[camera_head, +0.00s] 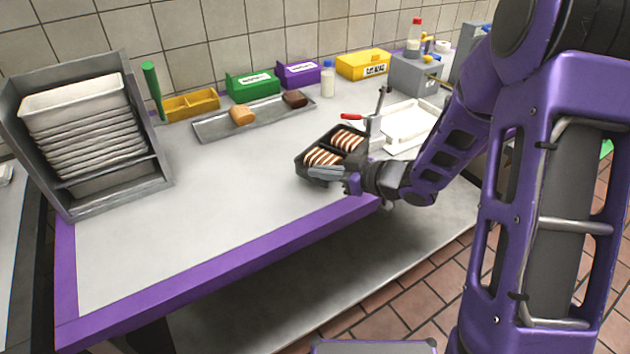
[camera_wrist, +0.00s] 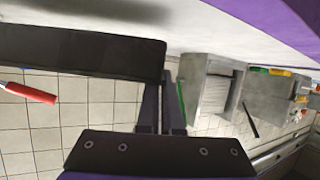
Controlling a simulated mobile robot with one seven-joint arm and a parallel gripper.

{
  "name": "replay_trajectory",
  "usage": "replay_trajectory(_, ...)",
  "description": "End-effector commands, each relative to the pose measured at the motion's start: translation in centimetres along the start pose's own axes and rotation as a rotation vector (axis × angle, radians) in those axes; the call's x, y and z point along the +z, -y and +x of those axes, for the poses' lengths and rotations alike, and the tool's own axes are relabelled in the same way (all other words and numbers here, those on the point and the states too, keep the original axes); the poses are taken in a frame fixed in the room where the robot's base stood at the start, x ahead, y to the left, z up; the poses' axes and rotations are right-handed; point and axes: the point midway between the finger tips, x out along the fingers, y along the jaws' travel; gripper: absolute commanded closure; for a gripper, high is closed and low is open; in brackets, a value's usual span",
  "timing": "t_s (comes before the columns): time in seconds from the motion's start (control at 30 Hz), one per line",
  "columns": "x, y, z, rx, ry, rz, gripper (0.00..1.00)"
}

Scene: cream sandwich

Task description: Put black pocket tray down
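The black pocket tray (camera_head: 316,144) has two pockets side by side, each with brown-and-white striped pieces in it. It is over the front right part of the grey worktable (camera_head: 205,225), close to the purple front edge. I cannot tell whether its underside touches the table. My gripper (camera_head: 343,179) is at the tray's near side, shut on its wall. In the wrist view the tray's dark side (camera_wrist: 80,52) fills the upper left, against my fingers (camera_wrist: 163,108). The fingertips' contact is partly hidden.
A metal tray (camera_head: 215,128) with two bread pieces lies behind. A rack of white trays (camera_head: 92,187) stands left. Green (camera_head: 252,86), purple (camera_head: 298,75) and yellow (camera_head: 363,65) boxes line the wall. A red-handled clamp (camera_head: 375,125) and white tray (camera_head: 405,125) are close right. The table's left and middle are clear.

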Motion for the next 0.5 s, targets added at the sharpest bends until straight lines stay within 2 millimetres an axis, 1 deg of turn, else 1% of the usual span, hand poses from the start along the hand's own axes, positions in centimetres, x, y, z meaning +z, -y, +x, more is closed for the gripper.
replay_trajectory(0.17, -0.4, 0.0, 0.7, -0.001, -0.002, -0.003, 1.00)
replay_trajectory(0.27, -0.7, 0.0, 1.6, -0.001, -0.002, -0.002, 1.00)
replay_trajectory(0.5, 2.1, 0.2, 2.6, -0.001, -0.001, 0.002, 1.00)
